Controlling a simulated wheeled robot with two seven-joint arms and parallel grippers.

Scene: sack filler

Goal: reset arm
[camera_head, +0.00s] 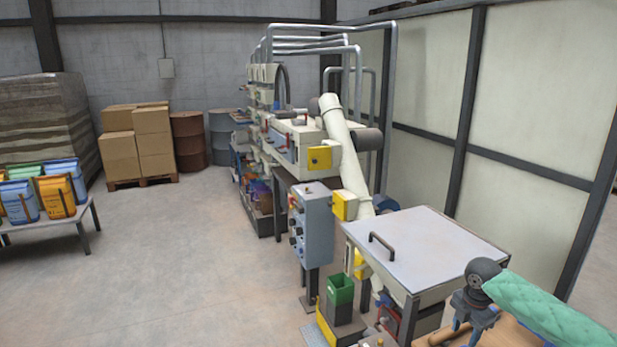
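A low table (88,213) holds several coloured sacks at the left. Cartons (153,140) and drums stand behind. The floor (190,270) at left centre is clear.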

